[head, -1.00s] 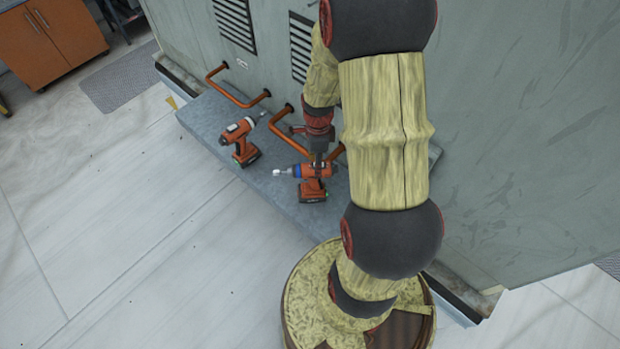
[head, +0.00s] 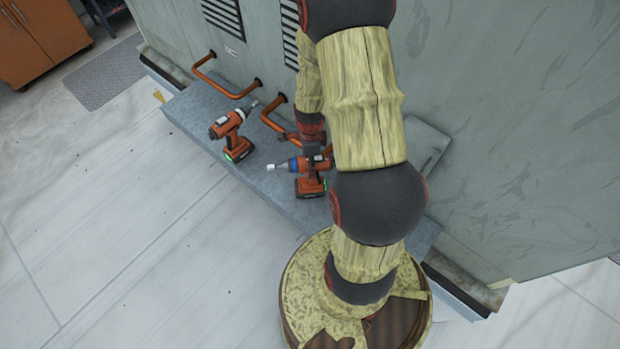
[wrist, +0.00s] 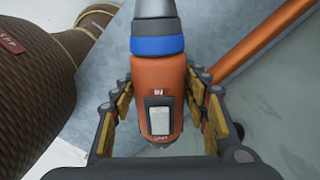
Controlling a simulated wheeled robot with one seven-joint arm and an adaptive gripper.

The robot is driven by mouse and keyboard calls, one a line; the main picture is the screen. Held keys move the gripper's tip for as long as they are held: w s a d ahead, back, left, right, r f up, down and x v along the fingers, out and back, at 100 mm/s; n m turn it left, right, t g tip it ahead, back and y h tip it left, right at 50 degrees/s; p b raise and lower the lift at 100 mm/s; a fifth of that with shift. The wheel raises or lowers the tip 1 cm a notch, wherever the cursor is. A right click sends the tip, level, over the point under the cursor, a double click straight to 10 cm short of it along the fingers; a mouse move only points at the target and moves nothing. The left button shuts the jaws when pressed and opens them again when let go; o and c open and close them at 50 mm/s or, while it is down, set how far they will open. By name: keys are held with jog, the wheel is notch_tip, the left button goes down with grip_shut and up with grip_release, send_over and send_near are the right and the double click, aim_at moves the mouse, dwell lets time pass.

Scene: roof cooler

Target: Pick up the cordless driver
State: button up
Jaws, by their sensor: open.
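An orange cordless driver with a blue collar and grey nose (head: 311,165) stands on the grey ledge, its nose pointing left in the head view. My gripper (head: 314,150) is right above it. In the wrist view the driver's orange body (wrist: 160,75) lies between the two open fingers of my gripper (wrist: 163,88), one finger along each side. I cannot tell whether either finger touches it. A second orange driver with a white band (head: 229,128) stands on the ledge farther left, apart from my gripper. My arm hides part of the ledge to the right.
The grey ledge (head: 200,125) runs along a large grey-green cabinet (head: 520,130). Copper-coloured pipe handles (head: 222,84) stick out from the cabinet just behind the drivers. A brown woven-looking round part shows at left in the wrist view. The pale floor (head: 110,210) in front is open.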

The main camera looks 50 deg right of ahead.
send_over(304, 188)
jog(key=d, duration=0.3)
jog(key=shift+w+d+f, duration=0.1)
jog(key=shift+f, duration=1.35)
jog(key=shift+d+f, duration=0.1)
jog(key=shift+f, duration=1.35)
jog(key=shift+c, duration=0.7)
grip_shut()
jog(key=shift+w+d+r, duration=0.1)
jog(key=shift+w, duration=0.05)
